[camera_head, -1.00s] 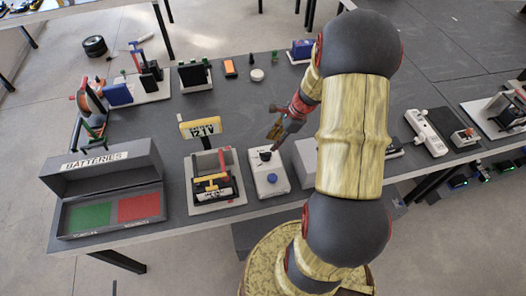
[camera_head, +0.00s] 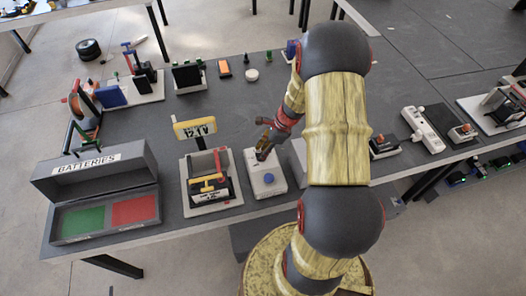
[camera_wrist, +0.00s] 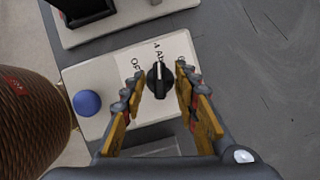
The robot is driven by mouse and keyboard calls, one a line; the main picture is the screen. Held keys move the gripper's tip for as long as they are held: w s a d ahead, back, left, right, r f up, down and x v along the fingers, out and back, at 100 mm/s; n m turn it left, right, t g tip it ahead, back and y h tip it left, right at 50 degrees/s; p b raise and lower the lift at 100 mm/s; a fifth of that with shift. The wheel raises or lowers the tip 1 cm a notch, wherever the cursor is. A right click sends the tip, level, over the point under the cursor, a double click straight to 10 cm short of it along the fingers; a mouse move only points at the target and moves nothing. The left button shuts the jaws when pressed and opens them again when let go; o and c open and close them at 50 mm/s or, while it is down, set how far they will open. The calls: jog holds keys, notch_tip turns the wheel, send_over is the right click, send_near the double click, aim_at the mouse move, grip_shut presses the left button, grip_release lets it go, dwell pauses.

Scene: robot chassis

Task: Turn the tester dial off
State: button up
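The tester is a white box (camera_head: 263,186) on the grey table, with a blue button (camera_head: 269,179) on its near part. In the wrist view its white face (camera_wrist: 97,75) carries the blue button (camera_wrist: 87,103) and a black dial (camera_wrist: 159,80). Printed letters beside the dial are partly hidden. My gripper (camera_wrist: 157,98) is open, with one finger on each side of the dial and a visible gap to both. In the head view my gripper (camera_head: 263,155) is over the far part of the tester and hides the dial there.
A battery stand with a yellow 12 V sign (camera_head: 195,128) is just left of the tester. A grey box marked BATTERIES (camera_head: 98,165) stands farther left. A pale block (camera_head: 298,155) sits close on the right, partly behind my arm. Bare table lies beyond the tester.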

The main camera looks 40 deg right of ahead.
jog(key=shift+c, duration=0.3)
grip_shut()
